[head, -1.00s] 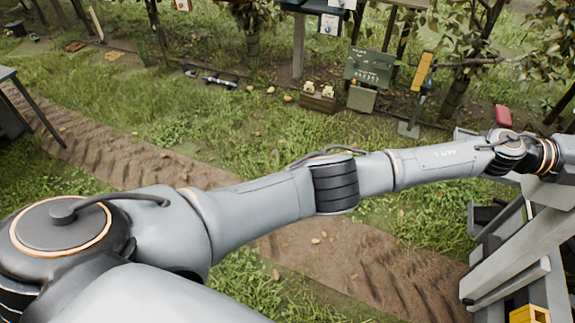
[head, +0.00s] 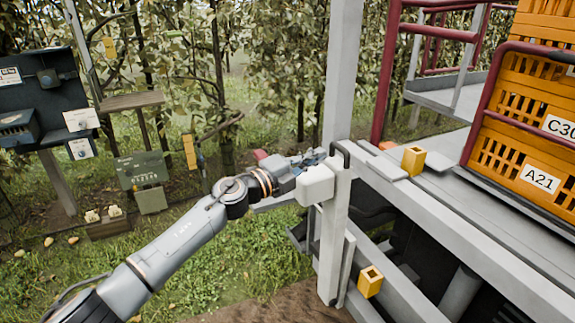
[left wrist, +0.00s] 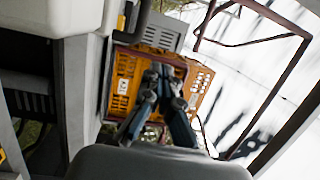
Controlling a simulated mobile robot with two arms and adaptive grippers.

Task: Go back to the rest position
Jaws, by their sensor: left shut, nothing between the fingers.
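My left arm reaches in from the lower left of the head view. Its gripper (head: 314,158) is at the grey post of the platform frame, partly hidden by a pale block and rail. In the left wrist view the two dark fingers (left wrist: 162,72) are together, with nothing between them. An orange slatted crate shows behind them in that view (left wrist: 123,85); whether they touch it cannot be told. My right gripper is in neither view.
The grey platform frame (head: 338,240) stands close around the gripper. Orange crates (head: 500,150) stand on its deck behind a red rail (head: 482,95). Yellow blocks sit on the frame (head: 413,160). Posts with boxes (head: 45,95) and a green sign (head: 141,170) stand at left, before leafy trees. Grass lies between.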

